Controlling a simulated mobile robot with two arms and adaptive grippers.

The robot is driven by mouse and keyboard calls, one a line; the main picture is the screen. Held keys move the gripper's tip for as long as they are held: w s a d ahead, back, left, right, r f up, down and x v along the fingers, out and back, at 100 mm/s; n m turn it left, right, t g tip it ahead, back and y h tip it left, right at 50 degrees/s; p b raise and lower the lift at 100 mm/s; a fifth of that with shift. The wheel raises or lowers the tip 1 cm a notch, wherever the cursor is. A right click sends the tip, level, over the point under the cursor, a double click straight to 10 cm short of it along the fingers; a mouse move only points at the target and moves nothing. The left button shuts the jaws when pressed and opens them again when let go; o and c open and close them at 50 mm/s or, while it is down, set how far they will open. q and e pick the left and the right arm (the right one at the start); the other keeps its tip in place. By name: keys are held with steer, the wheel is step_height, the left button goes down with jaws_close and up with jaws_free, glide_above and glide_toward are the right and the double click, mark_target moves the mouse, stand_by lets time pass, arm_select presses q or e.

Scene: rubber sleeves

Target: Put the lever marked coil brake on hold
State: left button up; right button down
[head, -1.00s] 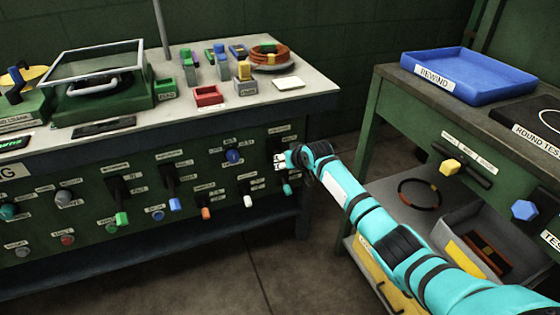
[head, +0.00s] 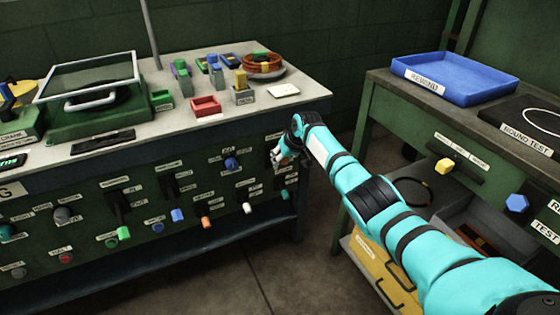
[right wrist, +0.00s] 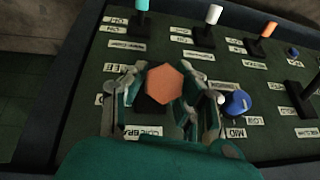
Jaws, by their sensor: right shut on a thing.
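My right gripper (right wrist: 165,90) is shut on the orange hexagonal knob (right wrist: 165,83) of a lever, with a finger on each side. A label beginning "COIL BRA" (right wrist: 143,131) shows beside the lever in the right wrist view, partly covered by my gripper. A label ending in "EE" stands by the knob, partly hidden by a finger. In the head view my right gripper (head: 281,157) is at the right end of the green panel, and it and my wrist hide most of the lever. My left gripper is not in view.
A blue knob (right wrist: 237,103) is close beside my gripper. Teal (right wrist: 142,5), white (right wrist: 214,14) and orange (right wrist: 269,29) handles stand on the same panel. The panel's bench top (head: 310,90) overhangs above. A second bench with a blue tray (head: 468,88) stands at right.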

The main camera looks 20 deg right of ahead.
steer(key=c, duration=0.9)
jaws_free()
steer(key=shift+c, duration=0.2)
steer(key=shift+r, duration=0.1)
steer(key=v, duration=1.2)
